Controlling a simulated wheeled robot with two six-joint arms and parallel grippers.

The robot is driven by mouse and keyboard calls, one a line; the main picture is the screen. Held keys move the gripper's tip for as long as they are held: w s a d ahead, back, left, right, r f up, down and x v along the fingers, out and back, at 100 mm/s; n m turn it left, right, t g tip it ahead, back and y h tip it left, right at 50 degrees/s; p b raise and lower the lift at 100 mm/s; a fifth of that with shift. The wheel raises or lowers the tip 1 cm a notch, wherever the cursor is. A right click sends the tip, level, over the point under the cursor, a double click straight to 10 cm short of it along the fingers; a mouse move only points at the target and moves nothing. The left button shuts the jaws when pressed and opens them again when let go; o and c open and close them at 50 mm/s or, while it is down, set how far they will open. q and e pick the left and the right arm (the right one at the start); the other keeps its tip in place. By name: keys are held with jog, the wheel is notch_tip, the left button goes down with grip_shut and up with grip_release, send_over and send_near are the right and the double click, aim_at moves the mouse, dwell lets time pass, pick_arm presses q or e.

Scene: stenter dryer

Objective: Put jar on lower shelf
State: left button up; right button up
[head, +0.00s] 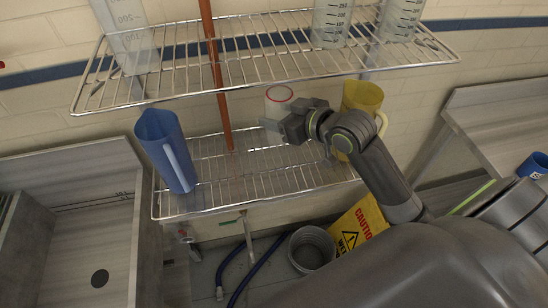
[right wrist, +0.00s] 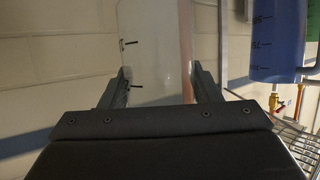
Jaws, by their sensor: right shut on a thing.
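The jar (head: 279,100) is translucent white with a red ring at its top. My right gripper (head: 279,127) is shut on it over the back of the lower wire shelf (head: 235,172). In the right wrist view the jar (right wrist: 157,60) stands between the two fingers (right wrist: 157,88). The gripper hides the jar's lower part, so I cannot tell whether its base touches the shelf. My left gripper is not in view.
A blue pitcher (head: 166,150) stands at the lower shelf's left end and a yellow pitcher (head: 362,98) at its right. An orange-brown pole (head: 214,75) rises between. The upper wire shelf (head: 255,60) holds clear measuring jugs (head: 333,22). The lower shelf's front middle is clear.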

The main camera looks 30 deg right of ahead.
jog(key=shift+s+d, duration=0.15)
jog(key=shift+d, duration=0.6)
jog(key=shift+d+f+p, duration=0.15)
jog(key=shift+f+p, duration=0.1)
jog(key=shift+p, duration=0.05)
send_over(285, 161)
notch_tip(285, 161, down, 5)
jog(key=shift+f, duration=0.15)
notch_tip(285, 161, down, 4)
jog(key=shift+r+y, duration=0.1)
jog(key=shift+y, duration=0.2)
jog(key=shift+f+p, duration=0.3)
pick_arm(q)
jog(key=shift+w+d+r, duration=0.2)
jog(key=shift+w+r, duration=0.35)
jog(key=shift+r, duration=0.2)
pick_arm(e)
jog(key=shift+n, duration=0.3)
